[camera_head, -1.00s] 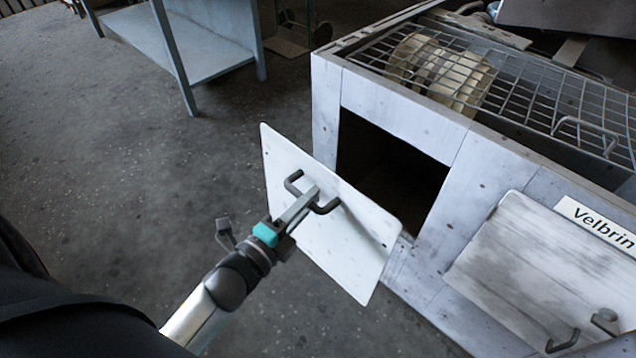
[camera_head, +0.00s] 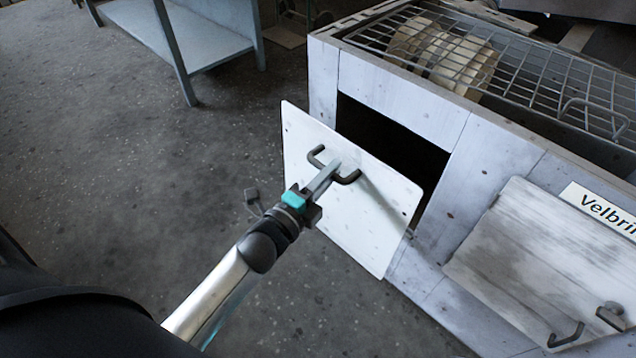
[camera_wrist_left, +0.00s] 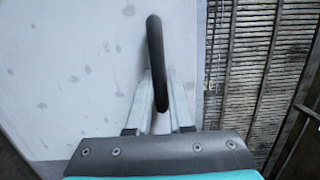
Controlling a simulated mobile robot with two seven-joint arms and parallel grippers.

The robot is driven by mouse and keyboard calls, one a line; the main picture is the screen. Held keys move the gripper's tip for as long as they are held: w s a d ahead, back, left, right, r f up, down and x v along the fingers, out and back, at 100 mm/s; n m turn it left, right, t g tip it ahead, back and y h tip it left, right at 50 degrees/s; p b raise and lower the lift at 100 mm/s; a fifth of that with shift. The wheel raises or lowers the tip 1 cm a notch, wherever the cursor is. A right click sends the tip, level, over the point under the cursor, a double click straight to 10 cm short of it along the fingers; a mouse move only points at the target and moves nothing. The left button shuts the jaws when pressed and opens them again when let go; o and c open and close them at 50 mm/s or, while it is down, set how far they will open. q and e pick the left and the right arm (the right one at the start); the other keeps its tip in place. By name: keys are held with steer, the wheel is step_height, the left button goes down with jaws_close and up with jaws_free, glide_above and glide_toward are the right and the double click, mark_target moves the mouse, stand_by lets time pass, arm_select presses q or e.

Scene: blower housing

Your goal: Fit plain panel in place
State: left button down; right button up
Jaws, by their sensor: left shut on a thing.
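The plain panel (camera_head: 372,222) is a flat white plate with a dark bar handle (camera_head: 348,178). My left gripper (camera_head: 332,172) is shut on that handle and holds the panel tilted in front of the housing. In the left wrist view the fingers (camera_wrist_left: 160,105) close around the dark handle (camera_wrist_left: 157,60), with the panel (camera_wrist_left: 70,60) behind it. The blower housing (camera_head: 400,100) is a pale box with a dark rectangular opening (camera_head: 390,140) in its front. The panel stands apart from the opening and covers its lower left part in the head view. My right gripper is not seen.
A second, greyish panel (camera_head: 525,255) with a handle and a knob is on the housing front, beside a "Velbrin" label (camera_head: 600,208). A wire grille (camera_head: 530,80) covers the top, over a cream blower wheel. A metal table (camera_head: 175,35) stands at the back left.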

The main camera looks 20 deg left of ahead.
arm_select(q)
steer(key=d+b+x, duration=0.2)
steer(key=b+x, duration=0.3)
steer(key=x, duration=1)
steer(key=shift+d+f, duration=0.15)
steer(key=shift+f, duration=0.1)
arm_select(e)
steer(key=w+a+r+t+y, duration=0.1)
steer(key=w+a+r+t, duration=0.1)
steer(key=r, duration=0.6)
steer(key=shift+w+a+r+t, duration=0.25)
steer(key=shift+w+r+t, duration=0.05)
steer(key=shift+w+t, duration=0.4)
arm_select(q)
steer(key=shift+w, duration=0.1)
steer(key=shift+b, duration=1)
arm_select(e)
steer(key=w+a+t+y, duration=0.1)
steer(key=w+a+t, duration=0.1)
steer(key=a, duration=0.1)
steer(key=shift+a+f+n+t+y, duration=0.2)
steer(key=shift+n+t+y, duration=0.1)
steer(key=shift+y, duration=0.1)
arm_select(q)
steer(key=shift+t, duration=0.3)
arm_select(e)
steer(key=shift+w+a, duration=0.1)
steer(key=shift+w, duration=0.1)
